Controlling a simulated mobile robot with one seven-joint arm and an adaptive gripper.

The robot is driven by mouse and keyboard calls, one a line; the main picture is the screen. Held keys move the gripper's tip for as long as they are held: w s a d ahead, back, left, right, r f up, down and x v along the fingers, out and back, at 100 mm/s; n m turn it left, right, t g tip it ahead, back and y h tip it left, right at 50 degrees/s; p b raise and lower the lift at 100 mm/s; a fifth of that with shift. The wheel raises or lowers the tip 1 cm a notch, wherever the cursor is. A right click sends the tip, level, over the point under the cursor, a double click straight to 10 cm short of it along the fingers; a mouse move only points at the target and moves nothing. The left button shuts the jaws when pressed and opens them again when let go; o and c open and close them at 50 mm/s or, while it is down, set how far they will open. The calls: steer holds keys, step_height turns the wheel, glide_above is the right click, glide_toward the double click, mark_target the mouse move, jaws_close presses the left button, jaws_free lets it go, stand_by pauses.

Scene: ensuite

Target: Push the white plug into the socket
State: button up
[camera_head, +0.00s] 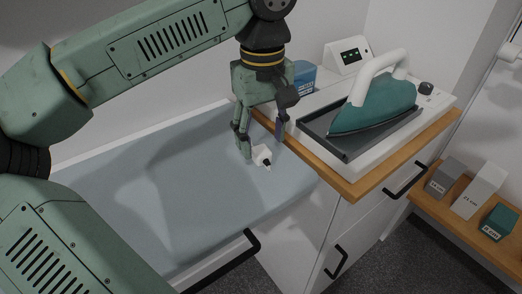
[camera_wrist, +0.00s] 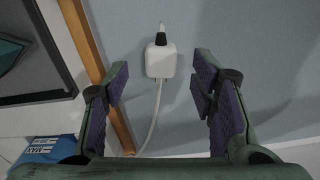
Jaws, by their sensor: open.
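The white plug (camera_head: 261,155) is a small block with a black part on one side. It shows between my gripper's fingers, over the grey-blue padded surface; I cannot tell whether it touches that surface. In the wrist view the white plug (camera_wrist: 160,61) has a black collar and a pale tip at its top, and a thin white cable (camera_wrist: 154,118) runs down from it. My gripper (camera_head: 264,160) points down with its fingers apart, one on each side of the plug. In the wrist view the purple pads of my gripper (camera_wrist: 160,80) stand clear of the plug.
The padded surface (camera_head: 150,195) is otherwise clear. Boxes stand on a low shelf (camera_head: 455,205) at right.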

mark_target(260, 153)
steer(key=shift+f, duration=1.45)
steer(key=shift+s, duration=0.1)
steer(key=shift+c, duration=0.3)
jaws_close()
steer(key=shift+r, duration=0.1)
